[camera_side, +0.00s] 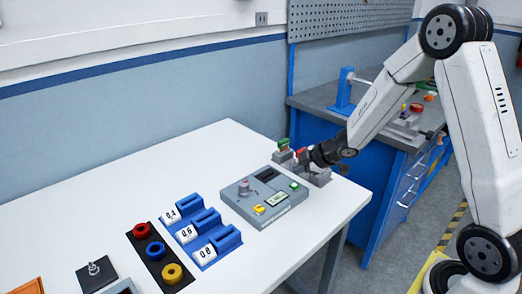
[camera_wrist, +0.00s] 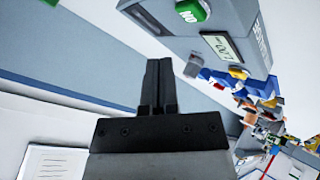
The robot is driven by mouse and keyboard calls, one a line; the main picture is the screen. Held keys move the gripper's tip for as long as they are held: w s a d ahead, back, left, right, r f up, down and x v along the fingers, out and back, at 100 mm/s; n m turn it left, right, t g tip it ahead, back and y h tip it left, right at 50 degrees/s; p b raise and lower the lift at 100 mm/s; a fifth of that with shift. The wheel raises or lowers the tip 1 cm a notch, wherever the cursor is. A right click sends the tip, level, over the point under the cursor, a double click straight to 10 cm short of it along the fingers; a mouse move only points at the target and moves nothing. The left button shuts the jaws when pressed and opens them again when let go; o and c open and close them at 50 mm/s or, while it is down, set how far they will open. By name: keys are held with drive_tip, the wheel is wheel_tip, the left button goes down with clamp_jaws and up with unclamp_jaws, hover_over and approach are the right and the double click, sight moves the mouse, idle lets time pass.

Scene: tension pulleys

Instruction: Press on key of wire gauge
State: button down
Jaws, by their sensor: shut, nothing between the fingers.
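The wire gauge is a grey box (camera_side: 240,205) on the white table, with a small display (camera_side: 278,199), a green key (camera_side: 294,185) and a yellow key (camera_side: 259,210). In the wrist view, the green key (camera_wrist: 190,11) is at the top edge with upside-down lettering that looks like ON. The lit display (camera_wrist: 221,46) and yellow key (camera_wrist: 238,72) are to its right. My gripper (camera_wrist: 158,62) is shut and empty, apart from the green key. In the side view, my gripper is beyond the gauge, and its fingertips are hard to make out.
A grey fixture with green (camera_side: 283,142) and red parts stands behind the gauge, close to my gripper. Blue holders (camera_side: 229,238) marked 0.4, 0.6 and 0.8 and a black strip (camera_side: 178,283) with red, blue and yellow spools are nearer the camera. The table's left side (camera_side: 90,200) is clear.

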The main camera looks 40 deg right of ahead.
drive_tip(key=shift+f, duration=1.35)
drive_tip(key=shift+f, duration=0.85)
idle(2.0)
drive_tip(key=shift+r, duration=0.1)
idle(0.4)
drive_tip(key=shift+r, duration=0.75)
drive_tip(key=shift+r, duration=0.1)
drive_tip(key=shift+r, duration=2.4)
drive_tip(key=shift+s, duration=0.1)
